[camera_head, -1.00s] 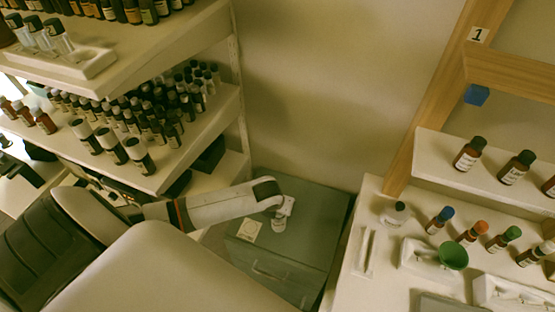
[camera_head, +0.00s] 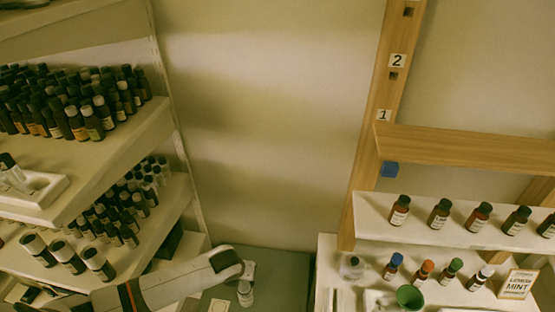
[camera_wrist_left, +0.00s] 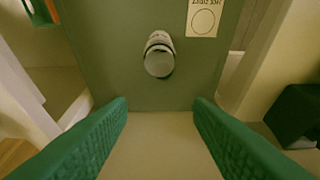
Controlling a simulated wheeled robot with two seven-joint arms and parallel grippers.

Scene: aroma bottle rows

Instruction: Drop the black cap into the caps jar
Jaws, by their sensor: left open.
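A small round clear jar (camera_head: 351,267) with something dark at its top stands at the left end of the white counter. I cannot tell whether it is the caps jar or whether the dark part is a cap. No loose black cap can be made out. My left gripper (camera_wrist_left: 160,104) is open, with nothing between its green fingers. In the head view the left gripper (camera_head: 248,270) is over the grey cabinet, just above a small pale-topped bottle (camera_head: 245,294). That bottle (camera_wrist_left: 159,55) stands beyond the fingertips in the left wrist view. My right gripper is not in view.
A card with a circle (camera_wrist_left: 204,18) lies on the grey cabinet (camera_wrist_left: 110,65). Shelves of dark bottles (camera_head: 60,105) are at left. Blue-capped (camera_head: 393,268), orange-capped (camera_head: 423,273) and green-capped (camera_head: 451,273) bottles and a green funnel (camera_head: 410,297) are at right, below a raised shelf (camera_head: 375,222).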

